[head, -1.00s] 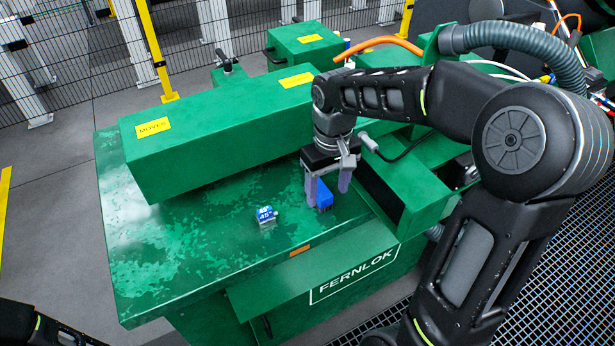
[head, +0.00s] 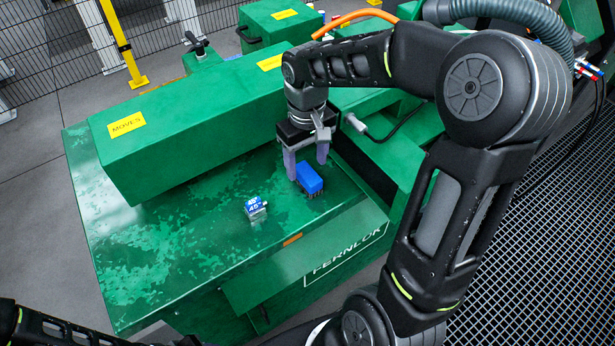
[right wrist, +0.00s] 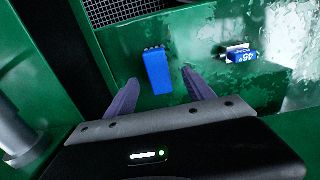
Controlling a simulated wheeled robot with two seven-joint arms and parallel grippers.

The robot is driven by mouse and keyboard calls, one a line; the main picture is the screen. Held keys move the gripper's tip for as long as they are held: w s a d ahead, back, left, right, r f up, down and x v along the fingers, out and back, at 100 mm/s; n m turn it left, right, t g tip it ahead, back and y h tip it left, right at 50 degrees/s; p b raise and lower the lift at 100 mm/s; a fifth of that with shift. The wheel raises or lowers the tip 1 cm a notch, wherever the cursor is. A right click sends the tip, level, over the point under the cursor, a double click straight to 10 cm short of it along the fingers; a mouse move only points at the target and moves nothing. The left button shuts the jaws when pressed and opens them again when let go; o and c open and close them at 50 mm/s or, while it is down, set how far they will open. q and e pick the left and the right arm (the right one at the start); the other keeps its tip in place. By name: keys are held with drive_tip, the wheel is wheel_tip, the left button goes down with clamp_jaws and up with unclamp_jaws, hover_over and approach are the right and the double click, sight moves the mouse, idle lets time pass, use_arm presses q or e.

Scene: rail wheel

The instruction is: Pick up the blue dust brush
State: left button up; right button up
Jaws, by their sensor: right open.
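The blue dust brush (head: 309,177) lies on the green machine table, its dark bristles facing down. It also shows in the right wrist view (right wrist: 157,72), ahead of and between my two fingers. In the right wrist view, my right gripper (right wrist: 160,92) has a finger on either side of the brush's near end, with nothing clasped. Whether a finger touches the brush cannot be told. My left arm shows at the lower left of the head view; its gripper is out of frame.
A small blue and white block marked 45° (head: 255,207) sits on the table (head: 190,255), left of the brush. A long green housing marked MOVES (head: 200,135) stands behind. A green trough wall is right of the gripper. The table's left part is clear.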

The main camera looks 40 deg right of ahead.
sight(308, 173)
wheel_tip(308, 173, down, 5)
drive_tip(key=shift+d+f+p, duration=0.1)
drive_tip(key=shift+p, duration=0.55)
drive_tip(key=shift+c, duration=0.3)
clamp_jaws()
idle(0.6)
